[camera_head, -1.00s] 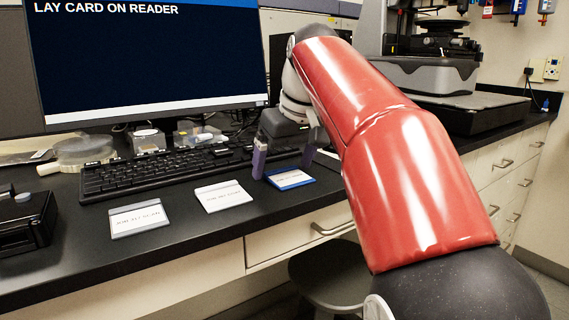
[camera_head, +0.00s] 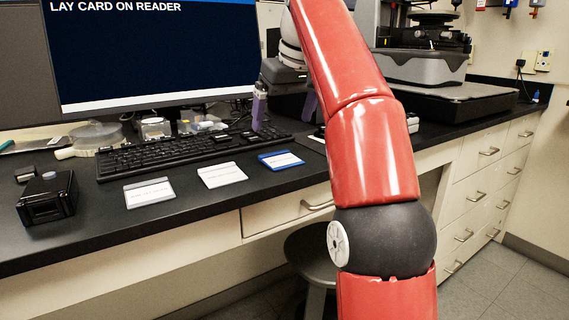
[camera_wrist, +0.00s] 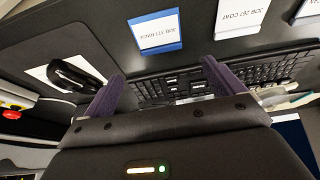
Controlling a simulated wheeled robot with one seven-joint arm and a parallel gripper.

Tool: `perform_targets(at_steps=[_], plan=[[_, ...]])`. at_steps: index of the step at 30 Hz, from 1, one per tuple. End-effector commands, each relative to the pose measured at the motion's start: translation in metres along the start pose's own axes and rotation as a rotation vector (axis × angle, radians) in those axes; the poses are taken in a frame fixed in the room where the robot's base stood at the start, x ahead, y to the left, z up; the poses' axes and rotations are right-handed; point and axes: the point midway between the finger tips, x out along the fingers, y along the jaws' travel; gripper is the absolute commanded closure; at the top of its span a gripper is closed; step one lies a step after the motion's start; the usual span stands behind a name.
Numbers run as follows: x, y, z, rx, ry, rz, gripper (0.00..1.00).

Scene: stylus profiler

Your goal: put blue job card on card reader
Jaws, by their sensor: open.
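The blue job card (camera_head: 281,160), white with a blue edge, lies flat on the black desk, right of two plain cards. It also shows in the wrist view (camera_wrist: 155,32), ahead of the fingertips. My gripper (camera_head: 285,108) is open and empty, with purple fingers, above the right end of the keyboard and on the monitor side of the card. The fingers also show in the wrist view (camera_wrist: 163,72), apart from the card. A black box-like device (camera_head: 47,198) stands at the desk's left; I cannot tell whether it is the card reader.
Two white cards with grey edges, the middle one (camera_head: 222,174) and the left one (camera_head: 149,192), lie in front of the keyboard (camera_head: 160,158). The monitor (camera_head: 150,50) stands behind. A stool (camera_head: 312,262) is below the desk. The desk's front strip is mostly clear.

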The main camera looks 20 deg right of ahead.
Motion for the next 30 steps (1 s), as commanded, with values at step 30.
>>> perform_targets(at_steps=[30], plan=[[0.079, -0.001, 0.001, 0.007, 0.007, -0.01, 0.06]])
